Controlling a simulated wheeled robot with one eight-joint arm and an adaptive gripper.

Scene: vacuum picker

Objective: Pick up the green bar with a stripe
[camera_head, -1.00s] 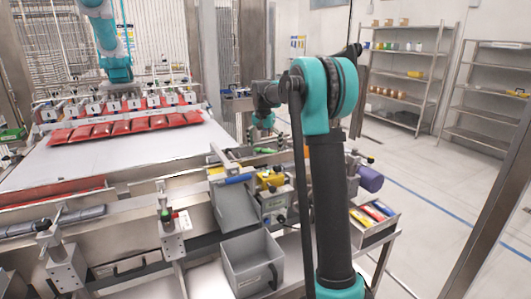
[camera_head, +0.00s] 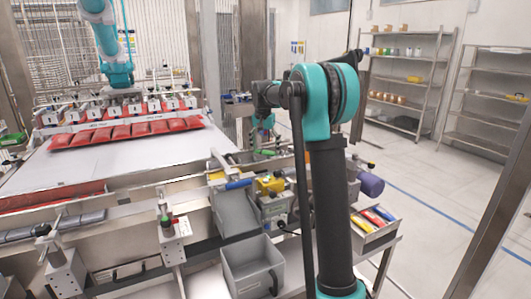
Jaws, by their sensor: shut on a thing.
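A small green bar (camera_head: 265,152) shows on the far side of the machine frame, just below the end of my arm. It is too small for me to make out its stripe. My gripper (camera_head: 266,138) points down at this bar and is shut on it, as far as the small view shows. The fingers are tiny and partly lost against the dark metal parts behind. I cannot tell whether the bar is clear of the surface.
A white conveyor (camera_head: 120,163) with a row of red packs (camera_head: 125,131) lies at left. Grey bins (camera_head: 252,268) stand in front. A tray (camera_head: 376,238) of coloured packs and a purple cylinder (camera_head: 370,185) are right of my arm. Open floor lies at right.

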